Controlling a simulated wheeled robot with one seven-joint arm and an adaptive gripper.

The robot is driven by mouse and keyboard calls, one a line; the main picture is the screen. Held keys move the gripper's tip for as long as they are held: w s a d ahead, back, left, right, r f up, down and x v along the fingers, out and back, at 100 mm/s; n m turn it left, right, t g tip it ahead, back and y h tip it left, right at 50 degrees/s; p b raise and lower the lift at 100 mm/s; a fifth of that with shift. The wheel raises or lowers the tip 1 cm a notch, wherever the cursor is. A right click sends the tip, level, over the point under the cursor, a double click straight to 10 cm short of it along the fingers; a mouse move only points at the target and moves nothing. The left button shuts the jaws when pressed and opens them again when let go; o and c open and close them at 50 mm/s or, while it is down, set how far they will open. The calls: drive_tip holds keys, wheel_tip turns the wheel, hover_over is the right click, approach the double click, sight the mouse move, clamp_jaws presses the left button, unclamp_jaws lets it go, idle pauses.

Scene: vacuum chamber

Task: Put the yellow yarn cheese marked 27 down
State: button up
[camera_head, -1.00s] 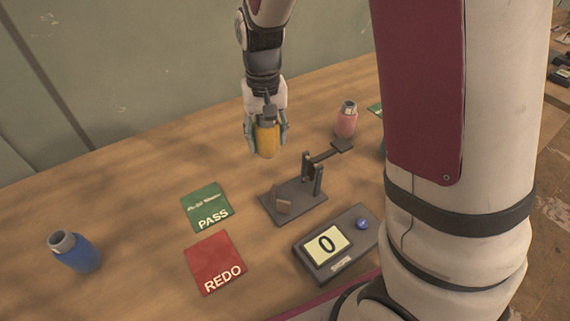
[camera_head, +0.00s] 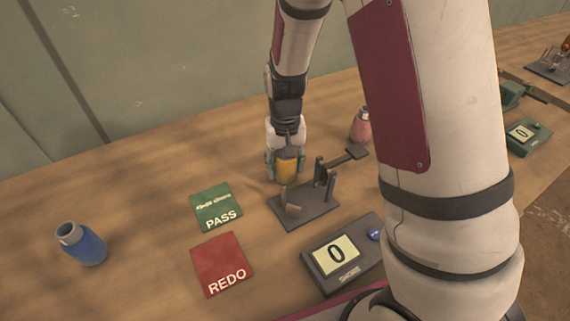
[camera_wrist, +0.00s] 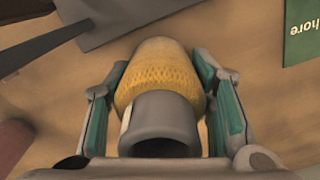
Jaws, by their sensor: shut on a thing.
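The yellow yarn cheese (camera_head: 287,167) is upright between the fingers of my gripper (camera_head: 285,166), which is shut on it. It is low over the wooden table, just behind the dark stand; I cannot tell whether its base touches the wood. In the wrist view the yellow yarn cheese (camera_wrist: 160,75) shows its wound yarn and grey tube end, with the teal-padded fingers of my gripper (camera_wrist: 160,90) on both sides. The number 27 is not readable.
A dark stand with a lever (camera_head: 305,208) is close in front. A pink cheese (camera_head: 361,126) stands behind right.

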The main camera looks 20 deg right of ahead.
drive_tip(key=o, duration=0.9)
drive_tip(key=shift+f, duration=0.1)
drive_tip(key=o, duration=0.3)
